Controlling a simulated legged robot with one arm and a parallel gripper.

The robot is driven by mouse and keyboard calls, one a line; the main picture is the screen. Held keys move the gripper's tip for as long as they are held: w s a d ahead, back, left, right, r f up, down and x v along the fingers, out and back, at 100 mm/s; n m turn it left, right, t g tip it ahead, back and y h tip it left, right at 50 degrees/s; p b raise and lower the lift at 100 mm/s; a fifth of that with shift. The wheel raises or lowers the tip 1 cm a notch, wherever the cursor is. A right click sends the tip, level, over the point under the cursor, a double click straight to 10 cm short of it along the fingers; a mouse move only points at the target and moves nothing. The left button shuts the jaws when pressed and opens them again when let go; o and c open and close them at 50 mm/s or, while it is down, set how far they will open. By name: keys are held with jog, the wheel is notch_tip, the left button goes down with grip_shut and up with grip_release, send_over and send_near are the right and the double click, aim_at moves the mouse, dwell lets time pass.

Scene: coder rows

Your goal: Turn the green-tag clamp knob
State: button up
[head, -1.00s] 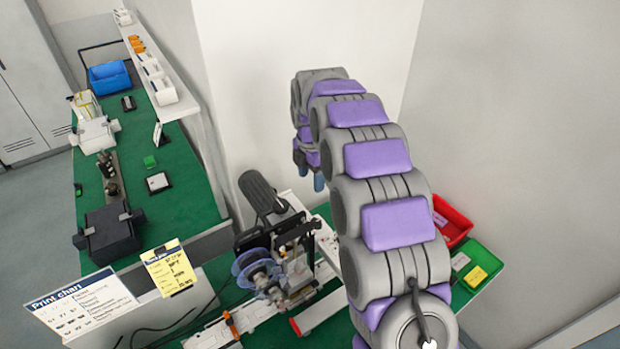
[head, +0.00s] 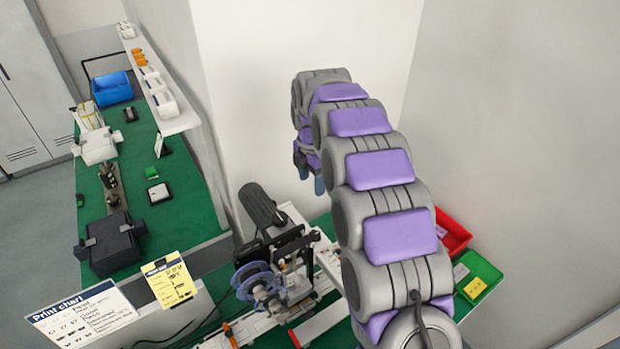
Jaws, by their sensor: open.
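My gripper (head: 310,178) shows at the far end of my grey and purple arm, with its bluish fingertips pointing down. I cannot make out a clamp knob with a green tag. A small green item (head: 158,147) lies on the left bench, too small to identify.
A print chart (head: 82,318) and a yellow note (head: 170,279) stand at the front left. A red tray (head: 455,229) and a green tray (head: 487,268) lie right of my arm. The left green bench (head: 185,190) holds a blue bin (head: 112,88) and a black box.

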jog(key=shift+d+r, duration=0.1)
notch_tip(320, 180, up, 17)
jog(key=p, duration=0.5)
dwell(0.6)
dwell(0.3)
